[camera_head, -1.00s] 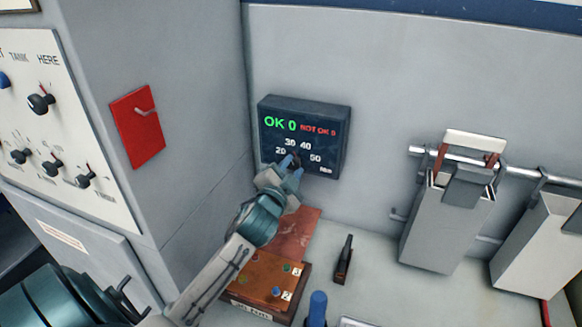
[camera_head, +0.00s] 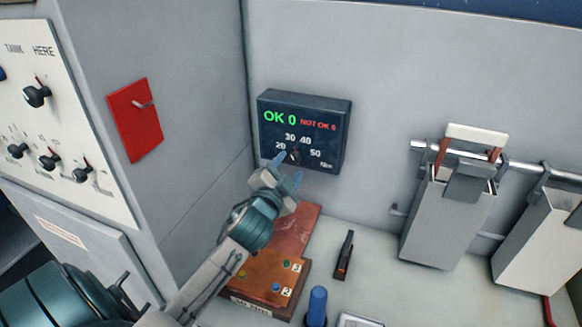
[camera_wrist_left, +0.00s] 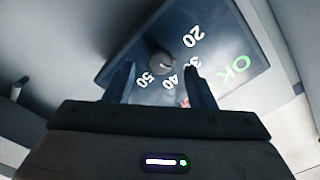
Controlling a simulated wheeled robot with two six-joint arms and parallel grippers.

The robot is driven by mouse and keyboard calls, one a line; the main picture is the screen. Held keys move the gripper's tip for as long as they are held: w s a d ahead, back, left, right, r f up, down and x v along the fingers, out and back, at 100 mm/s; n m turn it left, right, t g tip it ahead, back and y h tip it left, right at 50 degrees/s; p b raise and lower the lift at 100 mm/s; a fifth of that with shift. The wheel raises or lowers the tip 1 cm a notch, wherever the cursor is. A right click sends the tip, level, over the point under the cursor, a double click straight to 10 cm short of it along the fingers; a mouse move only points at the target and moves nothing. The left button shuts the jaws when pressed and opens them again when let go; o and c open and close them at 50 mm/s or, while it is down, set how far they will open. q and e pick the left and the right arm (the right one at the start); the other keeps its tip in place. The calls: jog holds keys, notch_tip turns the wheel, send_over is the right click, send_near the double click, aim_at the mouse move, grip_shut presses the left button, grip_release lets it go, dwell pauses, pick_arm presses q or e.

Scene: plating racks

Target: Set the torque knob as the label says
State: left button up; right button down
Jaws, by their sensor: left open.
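The torque knob (camera_head: 295,156) is a small dark dial on the black display box (camera_head: 262,135) on the back wall. Numbers 20, 30, 40 and 50 surround it, with "OK 0" in green and "NOT OK 0" in red above. My left gripper (camera_head: 288,168) is open, its blue fingers just in front of and below the knob, apparently apart from it. In the left wrist view the knob (camera_wrist_left: 160,63) shows beyond and between the open fingers (camera_wrist_left: 159,70). I cannot tell its exact setting. A white label (camera_head: 251,307) on the wooden block is too small to read.
A brown wooden block (camera_head: 262,272) with coloured pegs stands below my left arm. A dark tool (camera_head: 344,255) and a blue-handled item (camera_head: 318,303) are on the bench. Grey bins (camera_head: 440,235) hang from a rail at right. A knob panel (camera_head: 60,120) is at left.

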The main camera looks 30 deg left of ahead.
pick_arm(q)
jog(key=b+v, duration=0.2)
jog(key=v, duration=0.6)
jog(key=shift+s, duration=0.2)
